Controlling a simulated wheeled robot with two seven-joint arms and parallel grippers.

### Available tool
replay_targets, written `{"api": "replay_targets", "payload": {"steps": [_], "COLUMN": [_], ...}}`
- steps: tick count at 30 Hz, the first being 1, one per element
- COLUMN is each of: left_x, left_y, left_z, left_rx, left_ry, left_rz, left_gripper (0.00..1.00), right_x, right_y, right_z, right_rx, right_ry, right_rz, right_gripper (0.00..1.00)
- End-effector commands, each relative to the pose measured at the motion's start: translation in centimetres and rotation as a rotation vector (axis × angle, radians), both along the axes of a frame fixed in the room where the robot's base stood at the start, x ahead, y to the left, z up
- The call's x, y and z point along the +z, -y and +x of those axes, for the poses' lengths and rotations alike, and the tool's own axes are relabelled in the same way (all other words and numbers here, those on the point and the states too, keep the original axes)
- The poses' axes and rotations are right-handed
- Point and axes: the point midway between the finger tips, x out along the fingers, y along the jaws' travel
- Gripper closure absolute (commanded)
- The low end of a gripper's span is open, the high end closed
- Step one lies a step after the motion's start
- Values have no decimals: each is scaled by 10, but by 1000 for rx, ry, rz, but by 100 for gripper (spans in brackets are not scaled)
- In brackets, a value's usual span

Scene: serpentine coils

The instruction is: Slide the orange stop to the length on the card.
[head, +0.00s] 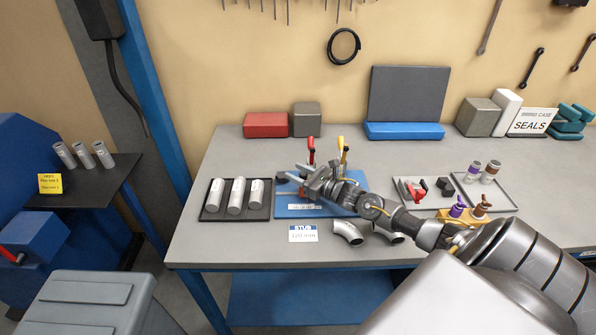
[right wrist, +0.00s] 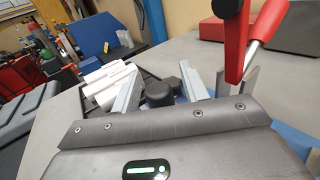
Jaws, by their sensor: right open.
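The card (head: 303,234) stands at the table's front edge; it has a blue header and a length line that seems to end in mm, its digits too small to read surely. Behind it lies a blue fixture board (head: 283,212) with a pale scale strip (head: 305,208). My right gripper (head: 305,177) is over the board, open. In the right wrist view its fingers (right wrist: 162,85) stand apart, with a black knob (right wrist: 158,94) showing between them. My left gripper is not in view.
A red-handled clamp (head: 311,150) and a yellow-handled clamp (head: 342,152) rise behind my gripper. A dark tray (head: 212,214) with three pale tubes sits left. Bent pipes (head: 348,232) lie in front. A tray of tools (head: 401,191) is right.

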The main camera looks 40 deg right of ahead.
Motion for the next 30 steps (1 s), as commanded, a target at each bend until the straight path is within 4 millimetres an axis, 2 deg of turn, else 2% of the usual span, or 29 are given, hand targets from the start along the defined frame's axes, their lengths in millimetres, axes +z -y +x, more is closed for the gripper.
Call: {"api": "replay_targets", "payload": {"steps": [8,18,25,30], "left_x": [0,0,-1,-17], "left_y": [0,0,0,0], "left_z": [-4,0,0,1], "left_rx": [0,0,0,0], "left_ry": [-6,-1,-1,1], "left_rz": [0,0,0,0], "left_gripper": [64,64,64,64], "right_x": [0,0,-1,-4], "right_y": [-1,0,-1,-14], "right_z": [2,1,2,12], "right_rx": [0,0,0,3], "right_ry": [0,0,0,3], "right_rz": [0,0,0,0], "right_gripper": [56,99,100,100]}}
